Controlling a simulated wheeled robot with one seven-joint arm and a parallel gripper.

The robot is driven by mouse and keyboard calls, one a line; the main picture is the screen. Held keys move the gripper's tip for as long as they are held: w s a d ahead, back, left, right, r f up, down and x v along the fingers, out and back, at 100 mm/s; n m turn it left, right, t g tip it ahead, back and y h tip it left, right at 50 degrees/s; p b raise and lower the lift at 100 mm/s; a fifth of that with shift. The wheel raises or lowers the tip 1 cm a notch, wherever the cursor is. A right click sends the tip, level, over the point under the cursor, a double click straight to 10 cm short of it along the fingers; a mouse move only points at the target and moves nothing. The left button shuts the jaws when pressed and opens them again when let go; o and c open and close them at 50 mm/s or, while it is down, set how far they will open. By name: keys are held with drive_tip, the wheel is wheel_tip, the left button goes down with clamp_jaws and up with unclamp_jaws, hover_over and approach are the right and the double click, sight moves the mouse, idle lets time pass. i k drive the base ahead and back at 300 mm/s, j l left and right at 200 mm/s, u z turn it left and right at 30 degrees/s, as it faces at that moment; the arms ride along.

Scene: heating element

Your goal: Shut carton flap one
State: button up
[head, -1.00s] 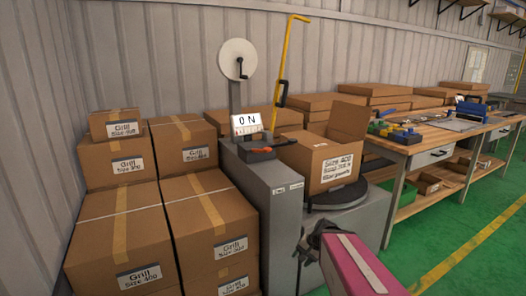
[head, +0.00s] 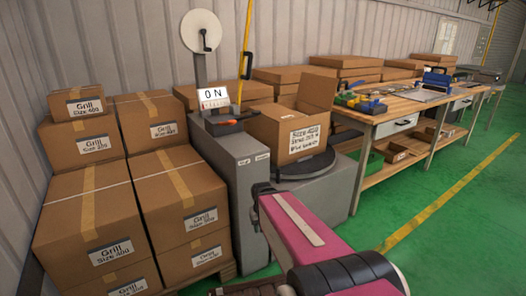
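The open carton (head: 285,135) stands on a round dark turntable (head: 312,167) on the grey wrapping machine, with a white label on its front. One flap (head: 317,92) stands upright at its back right. The other flaps are hard to make out at this size. My pink arm reaches up from the bottom of the head view, in front of the machine and well short of the carton. My gripper is not visible; the far end of the arm hides whatever lies beyond it.
The grey machine (head: 238,170) carries an "ON" sign (head: 214,100) and a tray with tools. Stacked Grill boxes (head: 95,215) fill the left. A wooden workbench (head: 400,115) with tools stands to the right. The green floor (head: 455,230) is clear at the right.

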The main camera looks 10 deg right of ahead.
sight(318, 90)
drive_tip(key=l+u, duration=0.35)
drive_tip(key=k+l+u, duration=0.1)
drive_tip(key=l+u, duration=0.25)
drive_tip(key=l, duration=0.2)
drive_tip(key=k+l, duration=0.1)
drive_tip(key=l, duration=0.3)
drive_tip(key=l+u, duration=0.15)
drive_tip(key=l, duration=0.3)
drive_tip(key=k+l, duration=0.15)
drive_tip(key=l, duration=0.25)
drive_tip(key=k+l+u, duration=0.15)
drive_tip(key=l, duration=0.25)
drive_tip(key=k+l, duration=0.1)
drive_tip(key=l, duration=0.3)
drive_tip(key=k+l+u, duration=0.15)
drive_tip(key=l, duration=0.25)
drive_tip(key=k+l, duration=0.1)
drive_tip(key=l, duration=0.25)
drive_tip(key=k+l, duration=0.15)
drive_tip(key=l, duration=0.2)
drive_tip(key=k+l, duration=0.1)
drive_tip(key=l, duration=0.25)
drive_tip(key=k+l, duration=0.15)
drive_tip(key=l, duration=0.2)
